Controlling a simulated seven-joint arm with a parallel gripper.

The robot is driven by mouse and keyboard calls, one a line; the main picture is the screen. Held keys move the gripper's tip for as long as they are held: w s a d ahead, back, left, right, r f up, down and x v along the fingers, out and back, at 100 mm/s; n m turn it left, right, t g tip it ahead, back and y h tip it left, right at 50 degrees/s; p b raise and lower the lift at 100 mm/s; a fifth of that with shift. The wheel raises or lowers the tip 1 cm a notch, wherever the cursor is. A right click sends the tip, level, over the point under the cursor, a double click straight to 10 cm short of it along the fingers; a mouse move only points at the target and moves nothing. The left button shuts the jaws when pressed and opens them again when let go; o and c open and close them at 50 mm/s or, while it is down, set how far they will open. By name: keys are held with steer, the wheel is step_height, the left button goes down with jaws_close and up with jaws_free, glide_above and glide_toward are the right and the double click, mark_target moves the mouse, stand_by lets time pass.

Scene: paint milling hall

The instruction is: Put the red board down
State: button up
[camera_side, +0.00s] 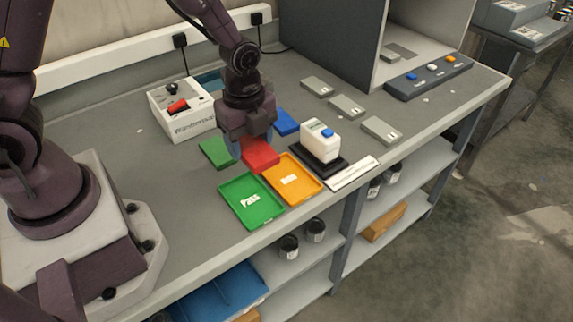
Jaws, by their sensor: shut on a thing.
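The red board (260,154) is a flat red piece, seen in the side view below my gripper (250,141). My gripper is shut on it, pointing down, with the board behind the two trays. The fingers partly cover the board's back edge. I cannot tell whether its underside touches the bench. A green board (216,152) lies on the bench just left of my gripper. A blue board (286,122) lies to the right and behind it.
A green tray (266,219) and an orange tray (313,191) stand at the bench's front edge. A white box with a blue button (320,140) stands right. A white unit with a red switch (201,126) stands behind left. Several grey plates (381,131) lie right.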

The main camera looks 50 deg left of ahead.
glide_above(286, 176)
step_height(286, 176, down, 7)
steer(key=shift+s+f, duration=0.1)
steer(key=shift+f, duration=1.55)
steer(key=shift+f, duration=0.1)
